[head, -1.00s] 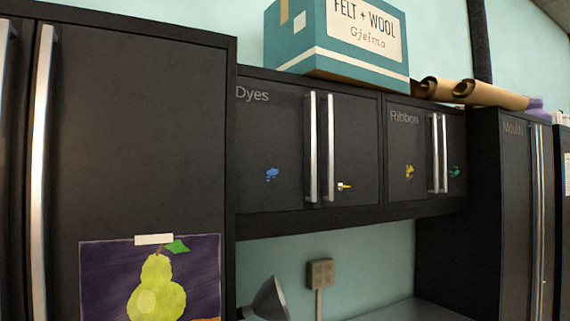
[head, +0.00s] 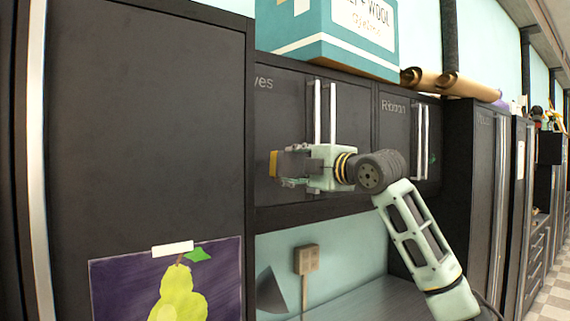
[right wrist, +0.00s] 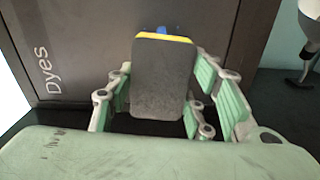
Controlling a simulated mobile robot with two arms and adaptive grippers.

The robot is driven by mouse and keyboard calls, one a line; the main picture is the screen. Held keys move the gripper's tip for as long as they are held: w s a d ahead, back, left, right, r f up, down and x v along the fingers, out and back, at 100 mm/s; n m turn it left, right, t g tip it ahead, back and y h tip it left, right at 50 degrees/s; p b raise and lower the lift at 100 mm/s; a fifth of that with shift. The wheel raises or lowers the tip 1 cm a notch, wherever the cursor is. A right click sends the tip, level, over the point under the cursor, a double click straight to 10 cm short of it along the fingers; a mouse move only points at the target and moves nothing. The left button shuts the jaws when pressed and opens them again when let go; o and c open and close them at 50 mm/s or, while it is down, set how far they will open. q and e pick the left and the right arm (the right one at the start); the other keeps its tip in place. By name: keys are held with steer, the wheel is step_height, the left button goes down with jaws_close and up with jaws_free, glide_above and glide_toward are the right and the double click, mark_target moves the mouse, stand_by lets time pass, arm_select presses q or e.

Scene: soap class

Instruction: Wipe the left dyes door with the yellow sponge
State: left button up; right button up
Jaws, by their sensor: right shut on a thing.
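The left dyes door (head: 287,98) is dark, with a tall silver handle (head: 318,110) at its right edge. In the right wrist view the door (right wrist: 85,35) carries sideways "Dyes" lettering. My right gripper (head: 290,163) is shut on the yellow sponge (head: 274,164), in front of this door. In the right wrist view the sponge (right wrist: 163,80) shows a dark grey face and a thin yellow edge towards the door. A blue stain (right wrist: 162,30) peeks out just beyond that edge. I cannot tell whether the sponge touches the door. My left gripper is not in view.
A tall dark cabinet (head: 150,110) with a pear picture (head: 170,285) stands at the left. The Ribbon cabinet (head: 395,120) is at the right. A teal box (head: 345,50) and brown rolls (head: 440,82) sit on top. A lamp (head: 270,292) stands below.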

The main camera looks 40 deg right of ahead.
steer(key=shift+w+d+r+p, duration=0.15)
steer(key=shift+w+p, duration=0.15)
steer(key=shift+w, duration=0.1)
steer(key=w, duration=0.1)
steer(key=w+p, duration=0.1)
steer(key=w, duration=0.1)
steer(key=shift+w+d+p, duration=0.25)
steer(key=shift+d+p, duration=0.05)
steer(key=shift+w, duration=0.65)
steer(key=shift+w+p, duration=0.2)
steer(key=shift+p, duration=0.15)
steer(key=shift+w+d+p, duration=0.15)
steer(key=shift+w+p, duration=0.3)
steer(key=shift+w, duration=0.25)
